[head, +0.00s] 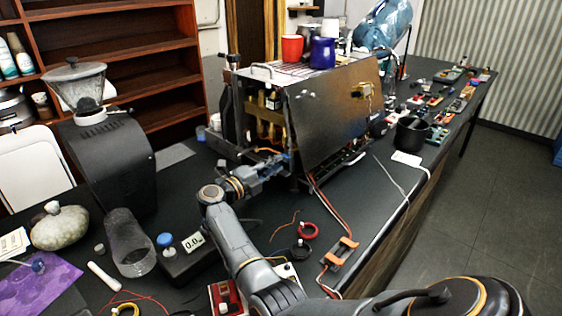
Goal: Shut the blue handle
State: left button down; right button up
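The brewer (335,115) is a dark metal box on the black table, with its left side open and brass-coloured parts (262,125) showing inside. My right gripper (283,161) reaches in from the front to the lower edge of that open side. A small bluish patch shows at its fingertips; I cannot tell whether this is the blue handle or part of the gripper. The fingers are small and dark against the brewer, so their opening and any contact are unclear. No blue handle stands out elsewhere on the brewer. My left gripper is out of view.
A red cup (291,48) and a blue mug (322,53) stand on the brewer's top. A black grinder (110,150) stands at left, near a scale (190,258) and a clear jar (130,245). Small parts crowd the table's right.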

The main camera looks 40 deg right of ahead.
jog(key=a, duration=0.8)
jog(key=shift+s+a, duration=0.2)
jog(key=shift+s, duration=0.2)
